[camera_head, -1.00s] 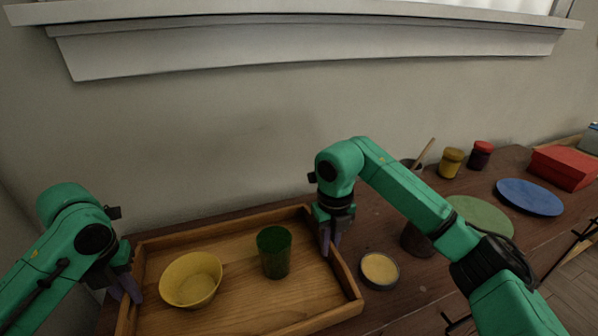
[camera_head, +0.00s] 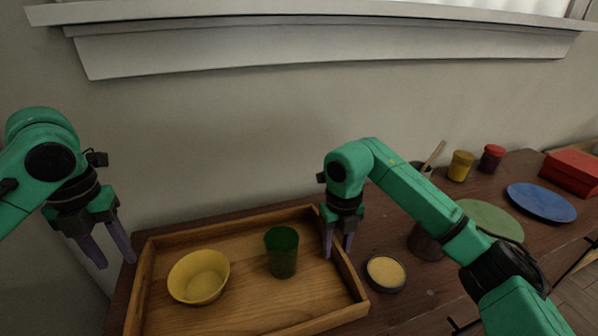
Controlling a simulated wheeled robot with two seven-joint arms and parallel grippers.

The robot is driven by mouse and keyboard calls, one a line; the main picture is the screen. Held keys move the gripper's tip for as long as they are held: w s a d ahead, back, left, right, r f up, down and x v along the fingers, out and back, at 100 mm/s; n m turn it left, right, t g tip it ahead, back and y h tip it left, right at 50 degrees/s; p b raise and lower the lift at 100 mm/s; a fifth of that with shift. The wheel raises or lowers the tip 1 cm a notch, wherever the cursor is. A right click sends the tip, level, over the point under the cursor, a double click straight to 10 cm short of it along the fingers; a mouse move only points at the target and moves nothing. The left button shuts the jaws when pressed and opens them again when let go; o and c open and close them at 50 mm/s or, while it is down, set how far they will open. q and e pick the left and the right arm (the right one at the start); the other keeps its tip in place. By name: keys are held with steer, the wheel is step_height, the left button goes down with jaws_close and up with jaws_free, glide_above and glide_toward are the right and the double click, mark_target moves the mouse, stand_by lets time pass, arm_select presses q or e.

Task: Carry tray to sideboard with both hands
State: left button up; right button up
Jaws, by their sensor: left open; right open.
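The wooden tray (camera_head: 240,320) lies on the dark wooden surface and holds a yellow bowl (camera_head: 198,277) and a green cup (camera_head: 282,252). The tray's near edge is cut off by the frame. My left gripper (camera_head: 116,256) is open and empty, raised above and to the left of the tray's left wall, apart from it. My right gripper (camera_head: 338,248) is open at the tray's right wall, its fingers pointing down close to the rim. I cannot tell whether the fingers touch the wall.
A small round dish with yellow contents (camera_head: 385,273) stands just right of the tray. Further right are a dark cup (camera_head: 425,243), a green plate (camera_head: 490,219), a blue plate (camera_head: 541,202), a red box (camera_head: 572,173) and two lidded jars (camera_head: 460,166). A wall stands behind.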

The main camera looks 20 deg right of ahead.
step_height(320, 180, up, 12)
stand_by(0.5)
stand_by(0.4)
